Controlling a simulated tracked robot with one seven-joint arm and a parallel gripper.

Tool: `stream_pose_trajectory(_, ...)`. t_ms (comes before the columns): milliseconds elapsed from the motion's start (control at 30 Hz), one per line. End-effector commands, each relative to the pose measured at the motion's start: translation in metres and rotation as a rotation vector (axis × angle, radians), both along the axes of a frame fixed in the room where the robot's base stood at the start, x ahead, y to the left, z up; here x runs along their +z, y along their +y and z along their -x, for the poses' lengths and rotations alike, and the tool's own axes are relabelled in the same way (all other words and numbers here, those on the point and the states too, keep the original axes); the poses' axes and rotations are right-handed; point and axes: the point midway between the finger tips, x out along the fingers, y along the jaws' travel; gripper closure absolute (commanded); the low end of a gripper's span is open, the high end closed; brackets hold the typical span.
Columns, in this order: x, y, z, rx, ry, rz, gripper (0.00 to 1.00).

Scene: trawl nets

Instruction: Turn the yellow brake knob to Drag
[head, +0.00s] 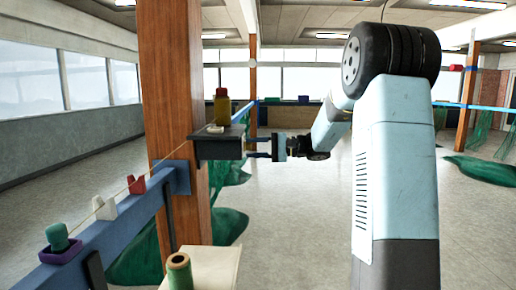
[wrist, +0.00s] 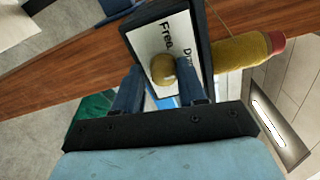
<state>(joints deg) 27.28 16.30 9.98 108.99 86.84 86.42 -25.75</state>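The round yellow-brown brake knob (wrist: 163,68) sits on a white label plate (wrist: 145,40) in the wrist view. The plate reads "Free" and a second word starting "Dr", the rest covered by the knob or cut from sight. My gripper (wrist: 160,78) is open, with one blue finger on each side of the knob; the right finger looks very close to it, and contact cannot be told. In the head view my gripper (head: 262,147) reaches the right side of the dark box (head: 220,148) on the wooden post; the knob is hidden there.
A blue rail (head: 120,228) with small blocks runs to the left front. Green nets hang behind; open floor lies to the right.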

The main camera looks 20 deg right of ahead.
Motion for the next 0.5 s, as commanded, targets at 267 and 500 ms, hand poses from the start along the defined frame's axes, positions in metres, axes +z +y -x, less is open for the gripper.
stream_pose_trajectory(267, 0.0018, 0.0014, -0.0003, 0.002, -0.004, -0.001, 0.45)
stream_pose_trajectory(500, 0.0025, -0.0052, 0.0009, -0.002, -0.006, -0.001, 0.45)
